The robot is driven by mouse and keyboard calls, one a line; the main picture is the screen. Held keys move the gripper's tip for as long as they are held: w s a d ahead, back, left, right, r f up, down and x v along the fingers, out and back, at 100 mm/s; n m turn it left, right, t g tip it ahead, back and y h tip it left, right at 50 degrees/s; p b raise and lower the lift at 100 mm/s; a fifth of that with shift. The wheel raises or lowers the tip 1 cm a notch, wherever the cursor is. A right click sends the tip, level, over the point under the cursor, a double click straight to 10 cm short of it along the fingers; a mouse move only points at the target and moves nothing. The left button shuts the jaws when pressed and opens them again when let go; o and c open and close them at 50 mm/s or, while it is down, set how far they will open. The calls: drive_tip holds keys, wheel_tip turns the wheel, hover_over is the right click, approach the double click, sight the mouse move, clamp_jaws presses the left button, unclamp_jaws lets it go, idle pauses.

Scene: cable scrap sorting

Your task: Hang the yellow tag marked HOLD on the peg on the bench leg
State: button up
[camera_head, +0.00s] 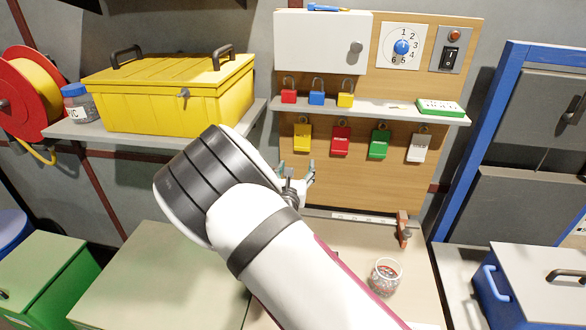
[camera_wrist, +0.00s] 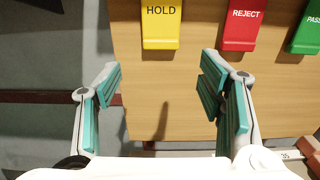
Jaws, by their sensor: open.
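The yellow tag marked HOLD (camera_head: 302,139) hangs on the wooden backboard below the small shelf, leftmost in a row of tags. In the wrist view the HOLD tag (camera_wrist: 161,25) is at the top, its upper end cut off by the frame. My gripper (camera_wrist: 160,85) is open and empty, its two teal-padded fingers pointing at the board below the tag and apart from it. In the head view my gripper (camera_head: 300,180) is partly hidden by my arm, just below the yellow tag. I cannot make out the bench leg or its peg.
A red REJECT tag (camera_head: 341,141), a green tag (camera_head: 379,144) and a white tag (camera_head: 420,148) hang to the right. Small padlocks stand on the shelf (camera_head: 370,110) above. A glass jar (camera_head: 385,277) stands on the bench. A yellow box (camera_head: 168,95) is at left.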

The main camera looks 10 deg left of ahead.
sight(302, 145)
drive_tip(key=shift+w+d+b, duration=0.15)
drive_tip(key=shift+w+b, duration=1.35)
drive_tip(key=shift+w, duration=0.95)
drive_tip(key=shift+w+d+b, duration=0.1)
drive_tip(key=shift+w+b, duration=1.4)
drive_tip(key=shift+w, duration=0.9)
drive_tip(key=c, duration=0.8)
drive_tip(key=shift+o, duration=0.2)
drive_tip(key=shift+r, duration=0.25)
drive_tip(key=shift+r+p, duration=0.3)
